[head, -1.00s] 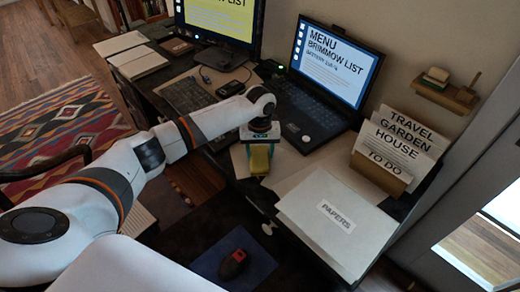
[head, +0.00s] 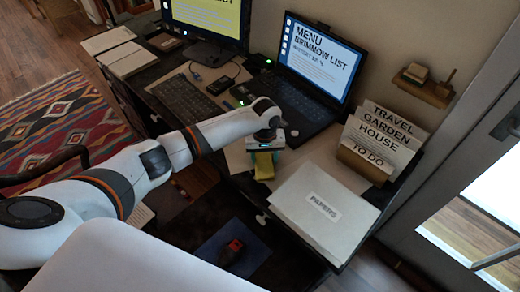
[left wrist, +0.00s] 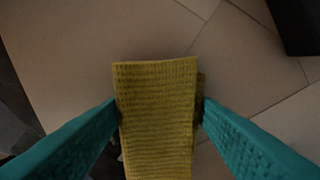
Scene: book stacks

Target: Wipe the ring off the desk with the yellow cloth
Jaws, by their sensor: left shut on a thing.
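My left gripper (head: 264,158) is over the front part of the desk, between the laptop and the stack of papers. Its teal fingers are shut on the yellow cloth (head: 264,168), which hangs below them. In the left wrist view the ribbed yellow cloth (left wrist: 157,115) sits between the two teal fingers and reaches past their tips over pale sheets. I cannot tell whether the cloth touches the desk. I cannot make out the ring in either view. My right gripper is not in view.
An open laptop (head: 318,60) stands behind the gripper. A stack of papers (head: 310,195) lies just to its right, with a card holder (head: 365,166) behind. A keyboard (head: 187,102) and a monitor (head: 215,20) are at the left.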

